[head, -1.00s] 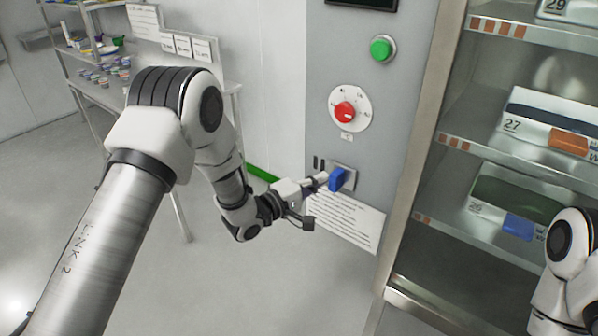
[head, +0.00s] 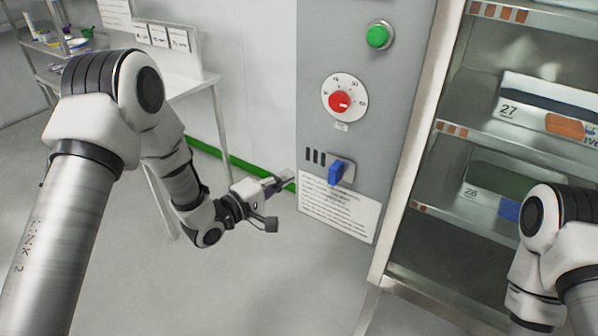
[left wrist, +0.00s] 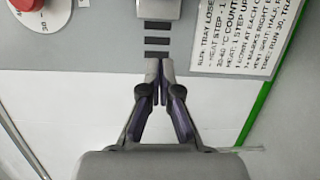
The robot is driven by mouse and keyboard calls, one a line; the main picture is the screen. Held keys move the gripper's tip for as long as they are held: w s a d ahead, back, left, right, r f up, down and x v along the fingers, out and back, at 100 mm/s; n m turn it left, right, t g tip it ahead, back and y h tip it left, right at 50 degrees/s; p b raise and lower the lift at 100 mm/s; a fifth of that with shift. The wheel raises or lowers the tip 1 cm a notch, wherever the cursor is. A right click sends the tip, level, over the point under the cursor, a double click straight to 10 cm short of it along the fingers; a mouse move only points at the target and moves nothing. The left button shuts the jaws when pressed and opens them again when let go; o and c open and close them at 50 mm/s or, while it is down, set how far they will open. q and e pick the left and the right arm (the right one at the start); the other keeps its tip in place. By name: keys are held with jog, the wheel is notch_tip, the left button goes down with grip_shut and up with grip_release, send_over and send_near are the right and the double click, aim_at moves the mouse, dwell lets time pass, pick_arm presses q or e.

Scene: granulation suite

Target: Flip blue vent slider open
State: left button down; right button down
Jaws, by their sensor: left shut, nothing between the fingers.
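The blue vent slider (head: 336,173) is a small blue block on a metal plate low on the grey panel (head: 313,120). It sits right of several dark vent slots (head: 315,156). My left gripper (head: 288,178) is shut and empty, left of the slider and apart from it, by the panel's left edge. In the left wrist view its closed fingertips (left wrist: 157,68) point at the dark slots (left wrist: 157,40), with part of the metal plate (left wrist: 158,8) at the top edge. The blue block is out of that view. My right gripper is not seen; only the right arm shows.
A red knob (head: 340,102) on a white dial and a green button (head: 378,36) are above the slider. A printed notice (head: 338,207) is below. A shelf cabinet (head: 395,185) with labelled packs stands right. A metal table (head: 190,82) stands left. Floor in front is clear.

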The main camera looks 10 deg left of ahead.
pick_arm(q)
jog(key=s+f+g+y, duration=0.4)
jog(key=s+f+g, duration=0.2)
jog(key=s+f, duration=1.2)
jog(key=s+a+f+m+g+y, duration=0.3)
jog(key=s+f+m+g, duration=0.1)
jog(key=s, duration=0.5)
jog(key=s+a+f+m+g+y, duration=0.2)
jog(key=s+f+m+g, duration=0.3)
jog(key=s, duration=0.5)
jog(key=shift+s+a+f+m+y, duration=0.25)
jog(key=shift+a+f+m+y, duration=0.15)
jog(key=shift+a+f+m, duration=0.55)
